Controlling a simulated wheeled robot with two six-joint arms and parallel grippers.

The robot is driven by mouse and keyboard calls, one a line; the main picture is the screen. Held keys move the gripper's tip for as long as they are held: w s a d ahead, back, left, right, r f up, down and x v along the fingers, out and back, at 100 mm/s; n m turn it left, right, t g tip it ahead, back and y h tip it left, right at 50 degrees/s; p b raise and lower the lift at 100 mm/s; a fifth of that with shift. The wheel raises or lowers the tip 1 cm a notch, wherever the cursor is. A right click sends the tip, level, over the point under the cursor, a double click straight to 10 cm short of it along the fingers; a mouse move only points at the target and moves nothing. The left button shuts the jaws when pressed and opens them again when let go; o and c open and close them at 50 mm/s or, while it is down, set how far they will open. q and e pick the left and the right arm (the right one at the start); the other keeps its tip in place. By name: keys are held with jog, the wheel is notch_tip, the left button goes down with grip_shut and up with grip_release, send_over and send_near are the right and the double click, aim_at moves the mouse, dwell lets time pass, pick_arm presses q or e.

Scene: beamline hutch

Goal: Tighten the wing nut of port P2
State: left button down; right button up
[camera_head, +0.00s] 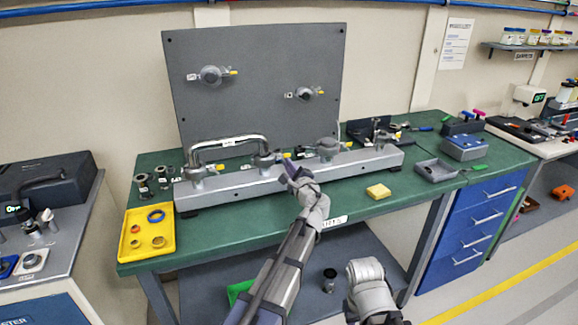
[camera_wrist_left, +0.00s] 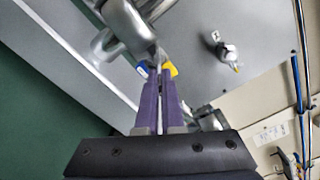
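A long grey manifold bar (camera_head: 240,184) lies on the green bench with several clamped ports on top. A bent metal pipe (camera_head: 228,142) joins the two left ports. The clamp (camera_head: 264,160) at the pipe's right end has a wing nut with a yellow tip (camera_head: 286,155); the yellow tip also shows in the left wrist view (camera_wrist_left: 171,68). I cannot read the port's label. My left gripper (camera_head: 286,170) is at this wing nut, its purple fingers nearly together with a thin grey part between their tips (camera_wrist_left: 158,70). My right arm is low at the front, its fingers out of frame.
A dark upright panel (camera_head: 260,85) with two more clamped fittings stands behind the bar. A yellow tray (camera_head: 147,247) with rings is at the bench's left. A yellow sponge (camera_head: 378,191) and a grey tray (camera_head: 436,170) lie to the right. The bench's front strip is mostly clear.

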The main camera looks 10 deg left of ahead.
pick_arm(q)
jog(key=shift+d+m, duration=0.1)
jog(key=shift+m, duration=0.2)
jog(key=c, duration=1.3)
grip_release()
jog(key=v, duration=0.8)
jog(key=shift+f, duration=0.1)
